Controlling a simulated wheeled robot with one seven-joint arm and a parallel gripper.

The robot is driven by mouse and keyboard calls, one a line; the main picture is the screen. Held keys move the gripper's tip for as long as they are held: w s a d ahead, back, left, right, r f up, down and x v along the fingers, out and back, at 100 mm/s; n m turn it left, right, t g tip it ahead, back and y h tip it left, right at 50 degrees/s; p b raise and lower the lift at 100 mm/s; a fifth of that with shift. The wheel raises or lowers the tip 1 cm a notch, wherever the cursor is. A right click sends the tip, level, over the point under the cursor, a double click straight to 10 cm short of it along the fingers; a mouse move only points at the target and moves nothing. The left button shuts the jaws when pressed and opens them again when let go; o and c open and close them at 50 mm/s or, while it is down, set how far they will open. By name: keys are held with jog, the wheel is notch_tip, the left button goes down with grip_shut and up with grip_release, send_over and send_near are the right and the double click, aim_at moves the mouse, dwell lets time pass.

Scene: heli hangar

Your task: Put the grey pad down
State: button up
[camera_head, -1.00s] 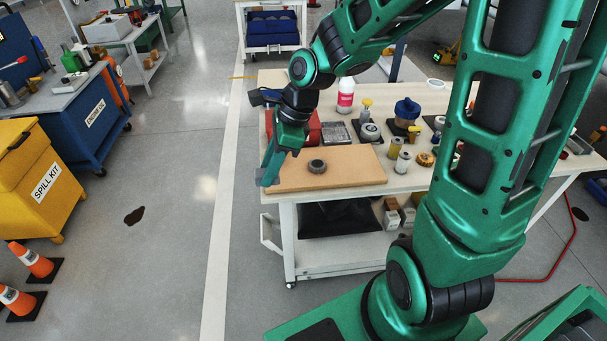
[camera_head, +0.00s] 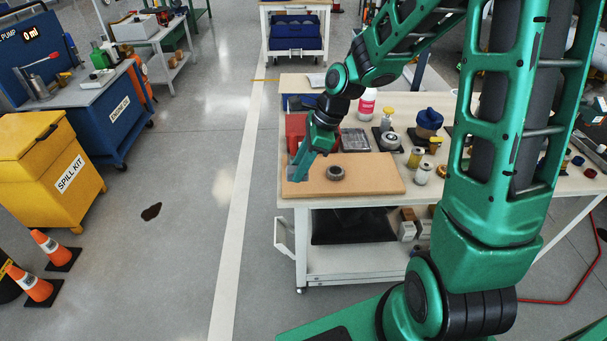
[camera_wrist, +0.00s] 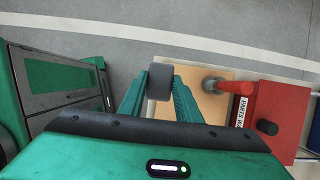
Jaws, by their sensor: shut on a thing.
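The grey pad (camera_wrist: 160,82) is clamped between the two green fingers of my gripper (camera_wrist: 160,98) in the wrist view. In the head view my gripper (camera_head: 298,170) points down over the left end of the tan board (camera_head: 375,178) on the workbench. The pad shows there only as a small grey patch (camera_head: 292,173) at the fingertips. I cannot tell whether it touches the board. A dark grey round piece (camera_head: 335,173) lies on the board to the right of my gripper; it also shows in the wrist view (camera_wrist: 212,85).
A red parts-wash container (camera_head: 297,128) stands behind the board, close to my gripper; it also shows in the wrist view (camera_wrist: 275,115). Behind and right are a grey tray (camera_head: 355,140), a blue-lidded pot (camera_head: 429,120) and small jars (camera_head: 415,157). The board's right part is clear.

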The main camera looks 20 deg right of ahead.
jog(key=w+d+f, duration=0.1)
jog(key=w, duration=0.1)
jog(key=w+d+f, duration=0.1)
jog(key=d+f, duration=0.1)
jog(key=shift+w, duration=0.35)
jog(key=shift+f, duration=1.95)
jog(key=shift+f, duration=0.1)
jog(key=o, duration=1)
jog(key=v, duration=1.2)
jog(key=s+d+r+n+h, duration=0.1)
jog(key=s+d+n, duration=0.3)
jog(key=s, duration=0.6)
jog(key=s+d+r+n+g+h, duration=0.1)
jog(key=s+d+r+n, duration=0.2)
jog(key=s+n, duration=0.3)
jog(key=s+d+r+n+h, duration=0.2)
jog(key=s+d+n, duration=0.3)
jog(key=s, duration=0.9)
jog(key=shift+r, duration=0.2)
